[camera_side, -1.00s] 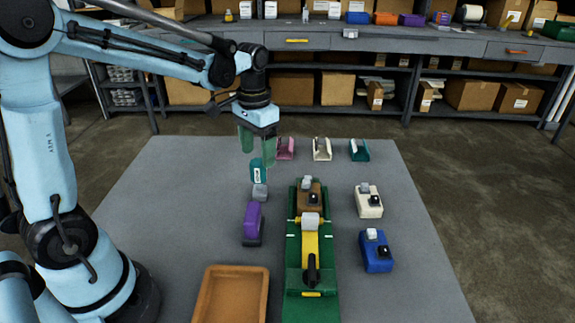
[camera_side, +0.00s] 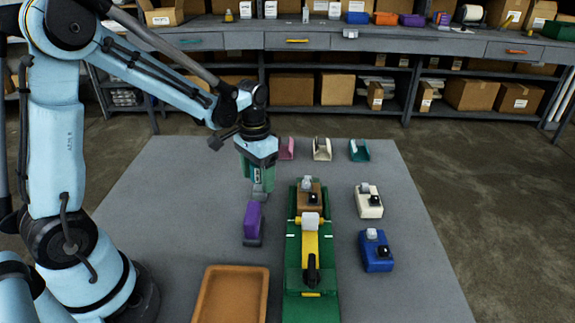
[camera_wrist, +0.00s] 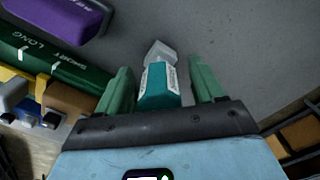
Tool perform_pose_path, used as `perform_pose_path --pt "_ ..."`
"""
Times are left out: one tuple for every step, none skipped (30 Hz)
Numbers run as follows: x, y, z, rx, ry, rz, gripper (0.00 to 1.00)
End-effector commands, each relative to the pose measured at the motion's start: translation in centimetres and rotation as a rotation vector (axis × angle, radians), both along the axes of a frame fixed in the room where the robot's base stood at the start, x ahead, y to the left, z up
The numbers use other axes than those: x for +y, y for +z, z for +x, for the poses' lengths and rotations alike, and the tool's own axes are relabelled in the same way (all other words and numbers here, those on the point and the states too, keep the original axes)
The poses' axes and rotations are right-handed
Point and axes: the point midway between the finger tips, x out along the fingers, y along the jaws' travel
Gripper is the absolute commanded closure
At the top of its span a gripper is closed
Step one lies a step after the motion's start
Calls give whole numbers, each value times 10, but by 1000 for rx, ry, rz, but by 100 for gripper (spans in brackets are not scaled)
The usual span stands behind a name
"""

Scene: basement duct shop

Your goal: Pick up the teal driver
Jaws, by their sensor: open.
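The teal driver (camera_wrist: 154,98), with a white label and a grey end, lies between my gripper's two green fingers in the wrist view. My gripper (camera_wrist: 160,70) is open, with a gap visible on each side of the driver. In the side view my gripper (camera_side: 257,186) is low over the left-middle of the grey table, around the driver. There the fingers and wrist hide most of the teal body; the driver's grey end (camera_side: 259,196) shows below them.
A purple block (camera_side: 253,221) stands just in front of the driver. A green fixture (camera_side: 292,262) with yellow and brown parts is to the right. White (camera_side: 368,203) and blue (camera_side: 377,254) blocks are farther right. An orange tray (camera_side: 203,300) is at the front; pink, cream and teal holders (camera_side: 358,151) stand behind.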

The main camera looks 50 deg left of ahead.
Motion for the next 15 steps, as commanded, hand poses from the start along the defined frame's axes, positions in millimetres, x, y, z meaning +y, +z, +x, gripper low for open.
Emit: perform_pose_path --pt "0 0 0 0 0 0 32" --pt "0 0 0 0 0 0 36" --pt "0 0 0 0 0 0 43" --pt "0 0 0 0 0 0 47" --pt "0 0 0 0 0 0 52" --pt "0 0 0 0 0 0 58" --pt "0 0 0 0 0 0 63" --pt "0 0 0 0 0 0 67" --pt "0 0 0 0 0 0 73" --pt "0 0 0 0 0 0 78" --pt "0 0 0 0 0 0 82" --pt "0 0 0 0 0 0 89" --pt "0 0 0 0 0 0 93" --pt "0 0 0 0 0 0 95" --pt "0 0 0 1 0 0 95"
